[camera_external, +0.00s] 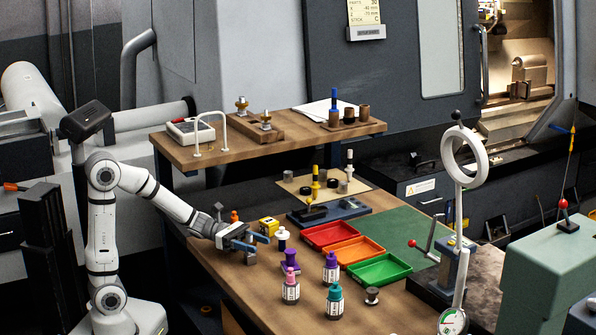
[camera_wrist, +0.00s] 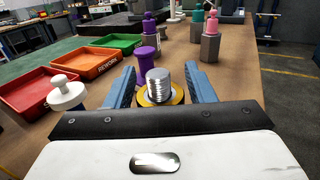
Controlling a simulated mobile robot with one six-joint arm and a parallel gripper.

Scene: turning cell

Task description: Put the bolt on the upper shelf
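The bolt (camera_wrist: 158,84), with a silver threaded shank and a gold-coloured ring around its lower part, stands between my gripper's fingers in the wrist view. My gripper (camera_wrist: 160,88) has blue fingers on both sides of it. The shank is apart from the fingers; the ring reaches close to both, and I cannot tell whether they press on it. The bolt's lower end is hidden. In the external view my gripper (camera_external: 251,241) is low over the bench's left part, with a grey part showing below the fingers. The upper shelf (camera_external: 300,138) is the raised wooden board behind.
The shelf holds a wooden block (camera_external: 255,127) with two fittings, a white instrument (camera_external: 190,131), paper and dark cylinders. A white piece (camera_external: 282,236), a purple piece (camera_external: 291,259) and several bottles stand near my gripper. Red (camera_external: 321,236), orange and green trays lie right of it.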

